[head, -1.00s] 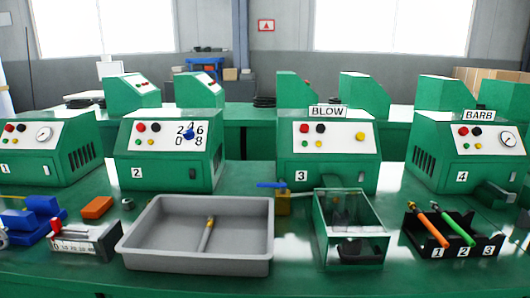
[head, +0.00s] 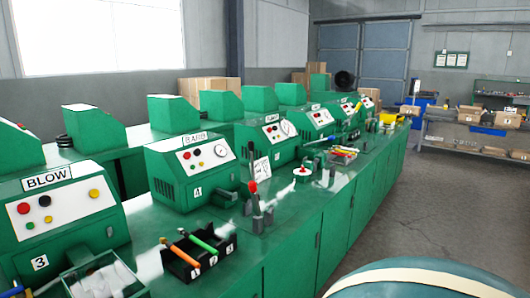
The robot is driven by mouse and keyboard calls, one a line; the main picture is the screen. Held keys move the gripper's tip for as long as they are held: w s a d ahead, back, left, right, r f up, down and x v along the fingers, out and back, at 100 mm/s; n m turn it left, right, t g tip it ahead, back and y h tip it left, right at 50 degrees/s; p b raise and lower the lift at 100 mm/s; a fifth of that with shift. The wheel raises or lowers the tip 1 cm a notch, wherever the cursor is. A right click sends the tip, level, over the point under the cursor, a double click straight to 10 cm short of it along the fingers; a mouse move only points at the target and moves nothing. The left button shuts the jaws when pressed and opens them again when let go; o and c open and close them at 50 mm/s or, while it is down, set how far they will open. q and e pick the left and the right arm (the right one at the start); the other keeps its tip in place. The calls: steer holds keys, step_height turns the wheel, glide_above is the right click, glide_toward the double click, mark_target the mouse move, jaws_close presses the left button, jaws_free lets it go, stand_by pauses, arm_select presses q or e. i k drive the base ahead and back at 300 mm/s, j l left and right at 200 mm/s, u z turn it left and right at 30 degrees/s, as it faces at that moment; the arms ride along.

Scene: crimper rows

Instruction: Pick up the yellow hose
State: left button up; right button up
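I cannot make out a yellow hose for certain. A small yellow object (head: 388,118) lies at the far end of the green bench, too small to tell what it is. Nearer, a black rack (head: 187,269) numbered 1, 2, 3 holds an orange-handled tool (head: 181,252) and a green-handled tool (head: 204,244). Neither of my grippers is in view.
The green bench (head: 290,232) runs away to the right, carrying a row of green machines, including BLOW (head: 65,215) and BARB (head: 195,165). A red-knobbed lever (head: 253,187) stands up. Grey floor (head: 430,210) is clear right of the bench. An unclear rounded teal shape (head: 420,281) fills the bottom right.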

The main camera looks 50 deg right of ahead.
mark_target(336, 150)
steer(key=l+z, duration=0.1)
steer(key=z, duration=0.6)
steer(key=l+z, duration=0.15)
steer(key=z, duration=0.2)
steer(key=i+l+z, duration=0.75)
steer(key=z, duration=0.15)
steer(key=i+l, duration=0.35)
steer(key=i+l+z, duration=0.1)
steer(key=i+l, duration=0.3)
steer(key=i, duration=0.15)
